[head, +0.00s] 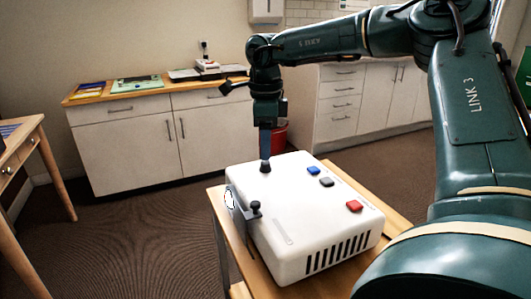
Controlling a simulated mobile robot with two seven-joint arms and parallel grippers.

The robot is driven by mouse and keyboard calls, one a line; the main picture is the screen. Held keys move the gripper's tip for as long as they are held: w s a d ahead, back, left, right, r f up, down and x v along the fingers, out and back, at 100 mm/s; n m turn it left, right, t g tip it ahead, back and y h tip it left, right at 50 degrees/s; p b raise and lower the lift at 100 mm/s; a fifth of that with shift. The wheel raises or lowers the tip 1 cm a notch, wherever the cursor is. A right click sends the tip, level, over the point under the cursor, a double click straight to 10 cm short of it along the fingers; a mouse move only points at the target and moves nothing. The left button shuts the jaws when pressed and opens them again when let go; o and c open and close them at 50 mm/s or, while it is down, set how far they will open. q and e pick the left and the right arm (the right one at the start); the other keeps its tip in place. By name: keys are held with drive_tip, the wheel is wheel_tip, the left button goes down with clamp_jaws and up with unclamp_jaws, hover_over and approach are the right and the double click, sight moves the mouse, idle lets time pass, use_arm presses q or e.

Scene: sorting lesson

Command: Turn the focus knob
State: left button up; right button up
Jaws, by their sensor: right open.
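A white projector-like box (300,222) sits on a small wooden table, with a round lens (229,198) on its left side. A small black knob (265,168) stands on its top at the back left corner. A second black knob (255,207) sits on a grey bracket near the lens. I cannot tell from markings which one is the focus knob. My right gripper (265,152) points straight down just above the back knob, its fingers seen edge-on. It is open; whether the fingertips touch or surround the knob is unclear. My left gripper is out of view.
Blue (313,170), grey (326,182) and red (354,206) buttons lie on the box top. The wooden table (220,205) is barely wider than the box. Cabinets (130,150) line the back wall, and a red bin (280,138) stands behind my gripper. Another table (35,150) stands left.

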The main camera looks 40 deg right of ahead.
sight(265, 162)
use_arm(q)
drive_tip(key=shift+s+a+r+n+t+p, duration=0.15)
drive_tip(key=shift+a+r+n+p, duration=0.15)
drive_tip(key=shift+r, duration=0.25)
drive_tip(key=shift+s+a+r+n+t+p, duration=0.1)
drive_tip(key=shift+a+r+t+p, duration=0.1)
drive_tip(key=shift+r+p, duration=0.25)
use_arm(e)
wheel_tip(265, 162, up, 9)
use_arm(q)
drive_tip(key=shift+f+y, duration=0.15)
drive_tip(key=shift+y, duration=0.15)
